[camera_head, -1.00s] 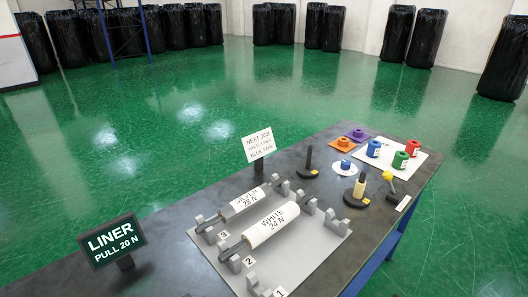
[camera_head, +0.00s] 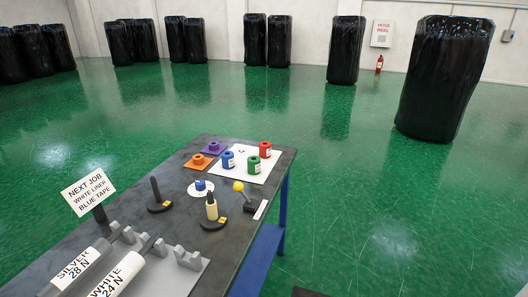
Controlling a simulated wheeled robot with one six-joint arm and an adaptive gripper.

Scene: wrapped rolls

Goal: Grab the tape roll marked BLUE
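A blue tape roll (camera_head: 228,161) stands on a white sheet (camera_head: 236,174) at the far end of the dark table. It has a pale label whose print is too small to read. A green roll (camera_head: 252,164) stands to its right and nearer, and a red roll (camera_head: 265,149) stands farther back to the right. A smaller blue piece (camera_head: 200,185) sits on a round white disc nearer the front. My gripper is not in view.
The table (camera_head: 150,222) also bears a dark post (camera_head: 156,192), a post with a cream sleeve (camera_head: 212,208), a yellow knob (camera_head: 238,186), orange and purple pieces, and a sign (camera_head: 88,191). Silver and white rolls (camera_head: 119,274) lie front left. Green floor (camera_head: 380,220) is open to the right.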

